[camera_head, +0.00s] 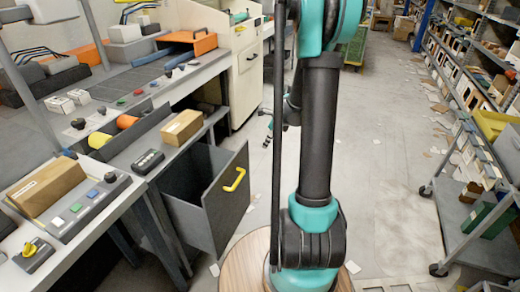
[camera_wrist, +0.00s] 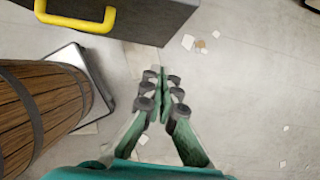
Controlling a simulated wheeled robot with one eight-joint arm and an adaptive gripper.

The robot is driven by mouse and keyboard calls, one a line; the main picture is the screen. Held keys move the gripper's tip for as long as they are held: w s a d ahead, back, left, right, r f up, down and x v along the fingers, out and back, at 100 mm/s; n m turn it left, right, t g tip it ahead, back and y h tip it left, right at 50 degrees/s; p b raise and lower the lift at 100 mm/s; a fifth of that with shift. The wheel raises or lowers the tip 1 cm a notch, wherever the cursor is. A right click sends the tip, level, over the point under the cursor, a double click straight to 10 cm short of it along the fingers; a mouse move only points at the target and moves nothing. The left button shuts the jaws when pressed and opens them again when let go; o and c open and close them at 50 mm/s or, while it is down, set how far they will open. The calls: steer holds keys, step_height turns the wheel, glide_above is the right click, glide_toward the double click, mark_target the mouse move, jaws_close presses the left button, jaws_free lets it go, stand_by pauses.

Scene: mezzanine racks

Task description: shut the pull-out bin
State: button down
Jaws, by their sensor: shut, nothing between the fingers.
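The pull-out bin (camera_head: 224,208) is a dark grey box with a yellow handle (camera_head: 234,179) on its front. It stands pulled out from under the workbench at the left, and its open top shows. In the wrist view, the bin front (camera_wrist: 150,18) is at the top left with the yellow handle (camera_wrist: 78,20) on it. My gripper (camera_wrist: 160,72) is shut and empty, over the floor just below and right of the bin's front edge in that picture, apart from the handle. In the head view my gripper (camera_head: 266,127) is small, beyond the bin and partly behind my arm.
The workbench (camera_head: 212,66) with boxes and controls runs along the left. A wooden barrel-like body (camera_wrist: 40,105) is at the left of the wrist view. A grey cart (camera_head: 470,215) and shelving stand at the right. The floor (camera_head: 390,170) between is mostly clear, with paper scraps.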

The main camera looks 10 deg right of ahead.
steer(key=w+a+f, duration=0.4)
steer(key=a+f, duration=0.2)
steer(key=f, duration=0.2)
steer(key=shift+w+f, duration=0.2)
steer(key=shift+f, duration=0.1)
steer(key=shift+a, duration=0.1)
steer(key=w+a, duration=1)
steer(key=a, duration=0.4)
steer(key=shift+w, duration=0.15)
stand_by(0.3)
